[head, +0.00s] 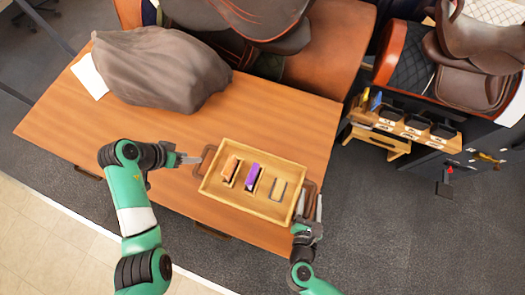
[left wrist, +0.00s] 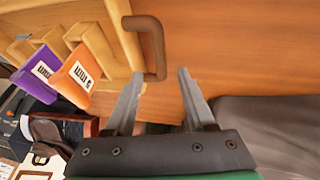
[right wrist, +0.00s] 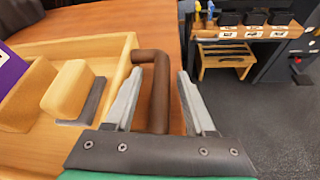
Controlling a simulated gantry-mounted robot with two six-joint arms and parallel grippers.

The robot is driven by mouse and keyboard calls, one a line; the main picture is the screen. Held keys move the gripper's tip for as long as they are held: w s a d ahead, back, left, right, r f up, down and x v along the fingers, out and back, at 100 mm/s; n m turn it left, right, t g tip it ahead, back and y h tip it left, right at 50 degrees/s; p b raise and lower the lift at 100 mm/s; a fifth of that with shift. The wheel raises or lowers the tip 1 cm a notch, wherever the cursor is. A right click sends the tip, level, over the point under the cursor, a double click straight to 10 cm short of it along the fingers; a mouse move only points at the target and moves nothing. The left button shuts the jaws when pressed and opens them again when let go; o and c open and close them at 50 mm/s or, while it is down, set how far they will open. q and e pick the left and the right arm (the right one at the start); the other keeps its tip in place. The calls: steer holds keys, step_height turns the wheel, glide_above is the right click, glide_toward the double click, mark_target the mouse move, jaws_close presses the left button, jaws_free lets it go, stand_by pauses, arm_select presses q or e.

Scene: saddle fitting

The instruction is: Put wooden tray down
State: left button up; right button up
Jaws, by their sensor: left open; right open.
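The wooden tray (head: 212,189) lies on the table near its front right edge, and appears to rest flat. It has a brown handle at each end and holds an orange block (head: 231,168) and a purple block (head: 254,177) with labels, beside a slot with a grey rim. My left gripper (head: 200,159) is open just outside the left handle (left wrist: 152,45), which lies off to one side of its fingers. My right gripper (head: 309,208) is open, with the right handle (right wrist: 157,92) between its fingers; I cannot tell whether they touch.
A grey cloth-covered bulk (head: 160,70) and a white paper (head: 89,76) occupy the back left of the table (head: 290,125). A saddle (head: 250,18) stands behind. A wooden organiser (head: 400,125) is at the right. Bare tabletop lies behind the tray.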

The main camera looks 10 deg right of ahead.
arm_select(q)
steer(key=v, duration=0.4)
steer(key=shift+r, duration=0.1)
arm_select(e)
steer(key=v, duration=1.2)
